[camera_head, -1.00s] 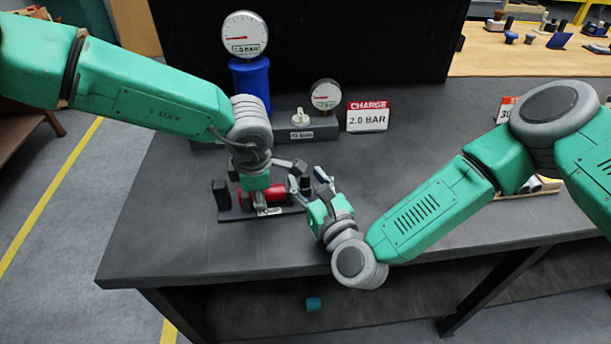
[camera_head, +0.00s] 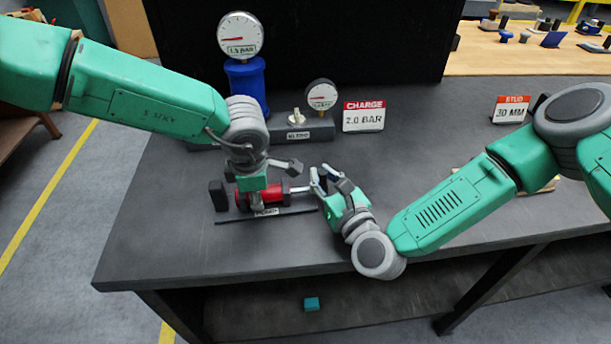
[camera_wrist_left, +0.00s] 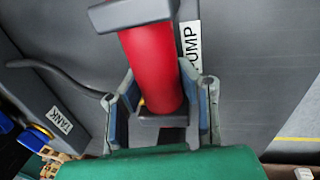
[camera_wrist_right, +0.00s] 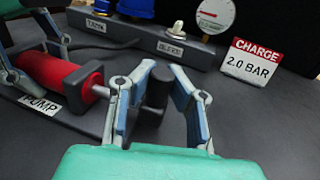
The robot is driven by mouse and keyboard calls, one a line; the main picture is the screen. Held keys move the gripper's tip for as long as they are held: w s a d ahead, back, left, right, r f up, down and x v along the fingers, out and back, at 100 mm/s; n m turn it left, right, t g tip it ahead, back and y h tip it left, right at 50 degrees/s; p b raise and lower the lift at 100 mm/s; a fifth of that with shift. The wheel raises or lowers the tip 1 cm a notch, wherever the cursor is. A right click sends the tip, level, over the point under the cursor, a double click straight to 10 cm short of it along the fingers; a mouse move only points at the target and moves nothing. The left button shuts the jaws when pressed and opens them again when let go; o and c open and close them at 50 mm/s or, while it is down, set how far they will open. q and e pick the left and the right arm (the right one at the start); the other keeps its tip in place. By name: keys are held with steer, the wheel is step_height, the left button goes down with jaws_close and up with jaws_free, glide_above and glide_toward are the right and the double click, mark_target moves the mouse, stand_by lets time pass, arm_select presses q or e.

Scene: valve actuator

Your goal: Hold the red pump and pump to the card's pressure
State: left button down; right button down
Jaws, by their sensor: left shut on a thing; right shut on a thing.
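The red pump (camera_head: 274,194) lies on its dark base at the front of the bench. My left gripper (camera_wrist_left: 160,92) is above it, with its fingers shut around the red barrel. My right gripper (camera_head: 332,178) is shut on the dark pump handle (camera_wrist_right: 152,96), at the right end of the metal rod (camera_head: 301,189). The rod stands out from the barrel. The card (camera_head: 364,117) reads CHARGE 2.0 BAR. The large gauge (camera_head: 237,36) tops the blue tank (camera_head: 246,85); its display seems near 1.5 BAR, too small to be sure.
A smaller gauge (camera_head: 321,96) and a bleed knob (camera_head: 296,118) stand on the block behind the pump. A STUD 30 MM card (camera_head: 511,110) stands at the right, partly behind my right arm.

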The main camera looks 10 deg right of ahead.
steer(key=shift+d+f, duration=0.1)
steer(key=shift+d, duration=0.7)
steer(key=c, duration=1.4)
jaws_free()
steer(key=shift+a, duration=0.1)
steer(key=shift+s, duration=0.35)
steer(key=v, duration=1.1)
